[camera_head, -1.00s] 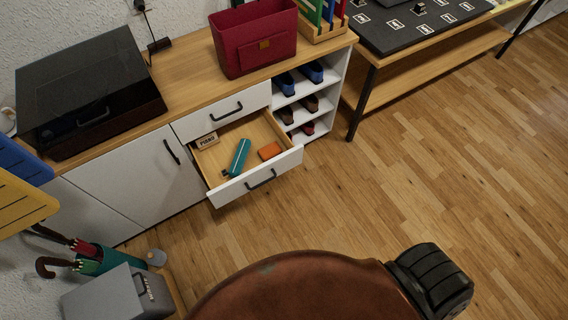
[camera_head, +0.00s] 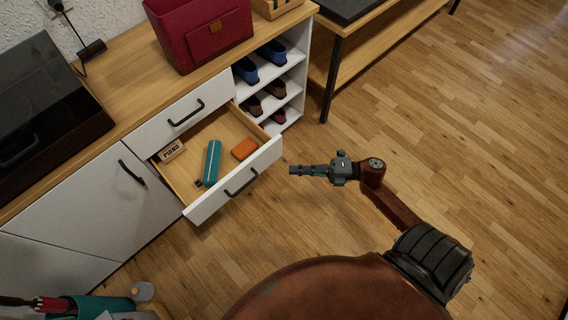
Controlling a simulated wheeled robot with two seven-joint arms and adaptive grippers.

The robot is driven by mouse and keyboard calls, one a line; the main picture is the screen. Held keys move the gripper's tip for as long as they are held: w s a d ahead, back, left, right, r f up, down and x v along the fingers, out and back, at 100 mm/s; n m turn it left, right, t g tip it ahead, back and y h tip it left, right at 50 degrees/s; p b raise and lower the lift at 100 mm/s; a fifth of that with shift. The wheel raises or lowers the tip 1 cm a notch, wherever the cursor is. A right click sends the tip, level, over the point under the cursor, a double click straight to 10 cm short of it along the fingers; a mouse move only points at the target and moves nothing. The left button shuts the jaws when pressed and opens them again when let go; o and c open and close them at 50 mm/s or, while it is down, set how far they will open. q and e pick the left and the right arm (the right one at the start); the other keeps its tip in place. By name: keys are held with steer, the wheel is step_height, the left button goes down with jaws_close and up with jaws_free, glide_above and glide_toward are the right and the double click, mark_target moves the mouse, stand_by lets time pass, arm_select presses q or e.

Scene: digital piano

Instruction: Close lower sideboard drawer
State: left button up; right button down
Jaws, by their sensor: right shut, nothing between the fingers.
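The lower sideboard drawer (camera_head: 262,172) stands pulled out, with its white front and dark handle (camera_head: 241,182) facing the room. Inside lie a teal cylinder-like item (camera_head: 212,162), an orange item (camera_head: 244,148) and a small box marked "PIANO" (camera_head: 172,152). The upper drawer (camera_head: 180,112) above it is shut. My right gripper (camera_head: 294,170) is shut and empty, just right of the drawer front's right end, pointing left, with a small gap seen between them. My left gripper is not in view.
The sideboard (camera_head: 128,90) carries a red bin (camera_head: 200,35) and a dark box (camera_head: 45,130). Open shelves with shoes (camera_head: 270,52) sit right of the drawer. A table leg (camera_head: 329,92) stands farther right. An umbrella holder (camera_head: 90,306) is at lower left. The wooden floor in front is clear.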

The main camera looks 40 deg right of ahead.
mark_target(251, 161)
arm_select(q)
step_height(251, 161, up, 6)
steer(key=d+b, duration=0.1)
steer(key=b, duration=0.1)
arm_select(e)
steer(key=x, duration=0.3)
steer(key=w+d+b+x, duration=0.1)
steer(key=x, duration=0.3)
steer(key=w+b+x, duration=0.1)
steer(key=x, duration=0.3)
steer(key=shift+d+f, duration=0.2)
steer(key=shift+d, duration=0.2)
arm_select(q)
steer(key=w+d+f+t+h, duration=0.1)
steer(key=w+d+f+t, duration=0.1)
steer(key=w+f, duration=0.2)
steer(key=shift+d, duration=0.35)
arm_select(e)
steer(key=shift+w+r, duration=0.1)
steer(key=shift+w, duration=0.1)
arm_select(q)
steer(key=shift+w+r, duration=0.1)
arm_select(e)
steer(key=shift+w, duration=0.1)
